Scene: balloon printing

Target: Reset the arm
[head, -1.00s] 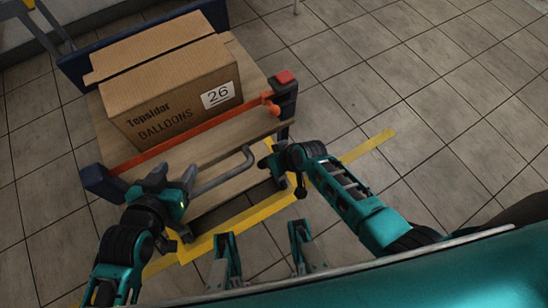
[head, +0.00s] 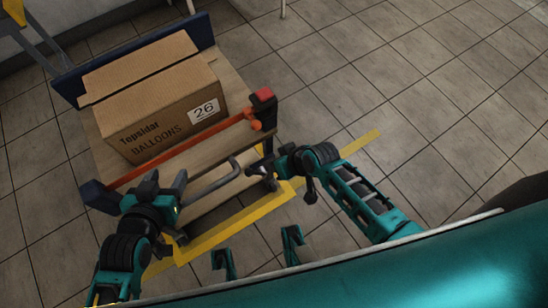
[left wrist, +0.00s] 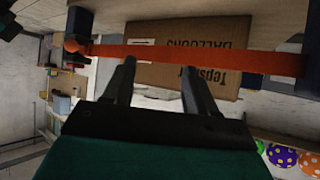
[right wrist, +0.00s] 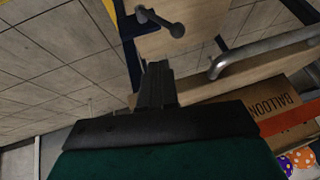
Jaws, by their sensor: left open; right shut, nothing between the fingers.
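My left gripper (head: 163,188) is open and empty at the near left of the cart, close to the grey bent handle (head: 212,186). In the left wrist view its two fingers (left wrist: 158,72) stand apart, with the orange bar (left wrist: 190,54) beyond them. My right gripper (head: 256,170) is at the cart's near right corner, just right of the handle's end. In the right wrist view its fingers (right wrist: 157,70) are together with nothing between them. I cannot tell whether either gripper touches the cart.
A cardboard box (head: 150,115) labelled balloons, 26, sits on the wooden cart (head: 235,95) behind an orange bar (head: 185,150). Yellow tape (head: 235,230) marks the floor in front. Tiled floor (head: 400,90) to the right is clear.

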